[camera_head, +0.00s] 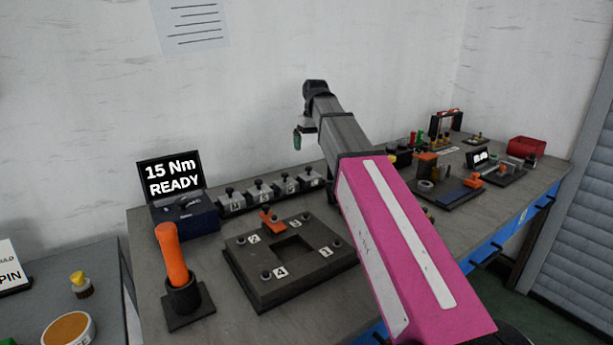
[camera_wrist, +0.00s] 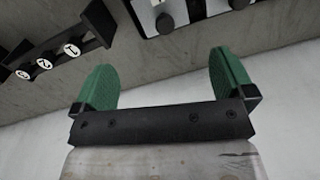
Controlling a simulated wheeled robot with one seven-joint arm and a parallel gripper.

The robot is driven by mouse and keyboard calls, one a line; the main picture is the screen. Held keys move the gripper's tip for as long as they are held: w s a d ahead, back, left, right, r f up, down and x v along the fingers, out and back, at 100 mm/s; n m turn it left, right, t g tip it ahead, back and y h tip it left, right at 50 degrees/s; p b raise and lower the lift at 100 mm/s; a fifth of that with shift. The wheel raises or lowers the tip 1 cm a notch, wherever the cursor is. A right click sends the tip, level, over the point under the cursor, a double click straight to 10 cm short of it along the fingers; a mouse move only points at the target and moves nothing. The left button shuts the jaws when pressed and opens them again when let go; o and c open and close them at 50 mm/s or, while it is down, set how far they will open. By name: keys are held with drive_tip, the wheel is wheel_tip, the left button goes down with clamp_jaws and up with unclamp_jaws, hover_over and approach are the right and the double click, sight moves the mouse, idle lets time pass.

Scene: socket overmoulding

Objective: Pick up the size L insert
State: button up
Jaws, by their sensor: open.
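A row of small metal blocks with dark knobs (camera_head: 259,194) stands at the back of the bench, along the wall, with letter tags on their fronts. The leftmost tag looks like M; the others are too small to read, so I cannot tell which is size L. My gripper (camera_head: 297,140) hangs above the right end of this row, apart from it; only a green finger shows there. In the wrist view my gripper (camera_wrist: 163,80) has its two green fingers wide apart with nothing between them. Pale blocks with dark knobs (camera_wrist: 192,12) show beyond the fingers at the top edge.
A dark square fixture with numbered corners (camera_head: 300,280) lies in front of the row. An orange-handled tool (camera_head: 172,255) stands in a holder at left, by the "15 Nm READY" display (camera_head: 172,177). A dark rack with round number tags (camera_wrist: 58,52) shows in the wrist view.

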sight(309, 167)
wheel_tip(309, 167, down, 5)
drive_tip(key=shift+s+a+f, duration=0.1)
drive_tip(key=shift+a+f, duration=0.05)
drive_tip(key=shift+f, duration=0.05)
drive_tip(key=shift+s+a+f, duration=0.15)
drive_tip(key=shift+f, duration=1.15)
drive_tip(key=shift+s+a+f, duration=0.15)
drive_tip(key=shift+f, duration=1.1)
drive_tip(key=c, duration=1.3)
